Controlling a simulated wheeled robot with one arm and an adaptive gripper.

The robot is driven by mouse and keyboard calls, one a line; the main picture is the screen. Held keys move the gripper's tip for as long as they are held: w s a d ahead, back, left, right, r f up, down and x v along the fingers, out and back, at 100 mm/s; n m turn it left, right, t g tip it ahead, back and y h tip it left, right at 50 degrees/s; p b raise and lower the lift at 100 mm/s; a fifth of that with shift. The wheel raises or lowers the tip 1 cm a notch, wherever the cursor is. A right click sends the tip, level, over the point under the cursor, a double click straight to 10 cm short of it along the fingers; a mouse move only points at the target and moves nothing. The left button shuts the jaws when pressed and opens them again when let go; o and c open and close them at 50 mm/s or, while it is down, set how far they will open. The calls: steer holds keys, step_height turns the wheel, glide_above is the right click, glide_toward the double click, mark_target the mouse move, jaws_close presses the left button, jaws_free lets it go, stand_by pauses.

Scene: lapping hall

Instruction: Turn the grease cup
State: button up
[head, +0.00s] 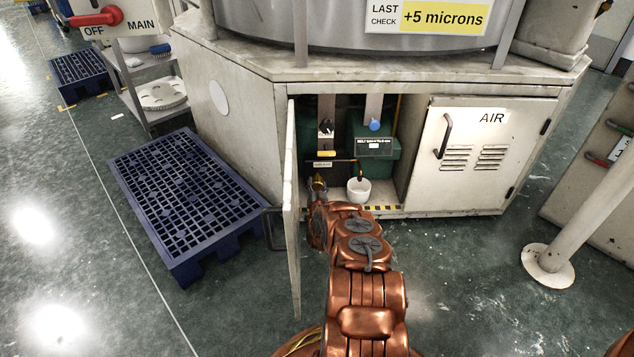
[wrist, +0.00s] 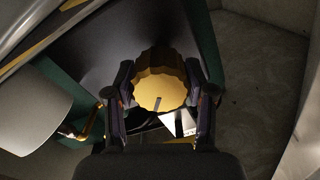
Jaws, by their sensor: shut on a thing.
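The grease cup (wrist: 160,82) is a round brass cap with a scalloped rim and a short dark mark near the lower part of its face. In the wrist view it sits between the two fingers of my gripper (wrist: 160,97), which are shut on its left and right sides. In the head view my gripper (head: 318,186) reaches into the open cabinet at lower left, and a bit of brass shows there. My arm hides most of the cup in that view.
The open cabinet door (head: 292,215) stands close left of my arm. A white cup (head: 359,189) stands right of my gripper, under a brass spout. The AIR door (head: 480,155) is shut. A blue pallet (head: 185,195) lies on the floor at left.

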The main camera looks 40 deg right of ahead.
steer(key=shift+m, duration=0.5)
steer(key=o, duration=1.2)
steer(key=shift+c, duration=0.2)
steer(key=shift+s+a, duration=0.1)
steer(key=v, duration=1.1)
steer(key=shift+s+a, duration=0.25)
